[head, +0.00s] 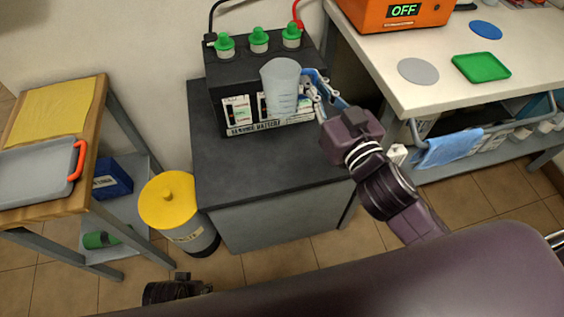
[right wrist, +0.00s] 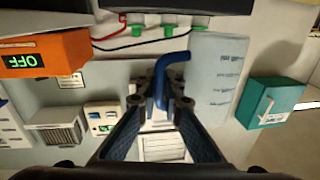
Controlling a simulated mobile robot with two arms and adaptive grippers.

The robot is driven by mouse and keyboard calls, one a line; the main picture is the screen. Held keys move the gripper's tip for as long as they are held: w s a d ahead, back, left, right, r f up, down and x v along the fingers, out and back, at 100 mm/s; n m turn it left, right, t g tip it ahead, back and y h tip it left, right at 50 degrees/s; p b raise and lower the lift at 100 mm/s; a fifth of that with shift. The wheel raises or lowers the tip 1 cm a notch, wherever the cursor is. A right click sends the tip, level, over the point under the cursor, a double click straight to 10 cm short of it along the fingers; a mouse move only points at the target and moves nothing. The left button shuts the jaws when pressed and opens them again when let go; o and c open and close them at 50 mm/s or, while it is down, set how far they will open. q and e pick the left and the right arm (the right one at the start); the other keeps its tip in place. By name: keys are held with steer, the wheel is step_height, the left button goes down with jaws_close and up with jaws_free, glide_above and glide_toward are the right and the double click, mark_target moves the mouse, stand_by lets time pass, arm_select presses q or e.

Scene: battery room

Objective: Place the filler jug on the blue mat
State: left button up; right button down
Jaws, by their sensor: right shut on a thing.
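The filler jug (head: 282,84) is a translucent, pale grey vessel with a blue handle. My right gripper (head: 316,88) is shut on the handle and holds the jug in front of the black service battery (head: 228,88). The jug hides part of the battery's front. In the right wrist view, my right gripper (right wrist: 161,98) has its fingers around the blue handle, with the jug body (right wrist: 215,72) to the right. The round blue mat (head: 486,29) lies bare on the white bench at the upper right. A dark part of my left arm shows at the bottom left; its fingers cannot be made out.
The white bench (head: 400,92) also holds a grey round mat (head: 418,71), a green tray (head: 481,67) and an orange OFF unit (head: 395,14). A blue cloth (head: 447,148) hangs on its rail. A yellow-lidded bin (head: 168,200) and wooden-topped cart (head: 75,205) stand left.

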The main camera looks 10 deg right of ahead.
steer(key=w+f+b, duration=0.2)
arm_select(q)
step_height(320, 180, up, 5)
steer(key=w+b, duration=0.1)
steer(key=b, duration=0.1)
steer(key=s+f, duration=0.3)
steer(key=f, duration=0.8)
steer(key=s+f, duration=0.3)
steer(key=f, duration=0.7)
arm_select(e)
steer(key=b, duration=0.4)
glide_above(302, 154)
step_height(302, 154, down, 9)
steer(key=shift+n+y, duration=0.4)
step_height(302, 154, down, 9)
steer(key=b, duration=0.3)
steer(key=shift+r, duration=0.2)
step_height(302, 154, down, 3)
steer(key=shift+f+b, duration=0.1)
steer(key=shift+b, duration=0.85)
arm_select(q)
steer(key=w+r, duration=0.2)
steer(key=r, duration=0.9)
steer(key=w+r+t, duration=0.1)
steer(key=w+r, duration=0.1)
steer(key=r, duration=1)
steer(key=shift+w+a, duration=0.2)
steer(key=shift+w, duration=0.15)
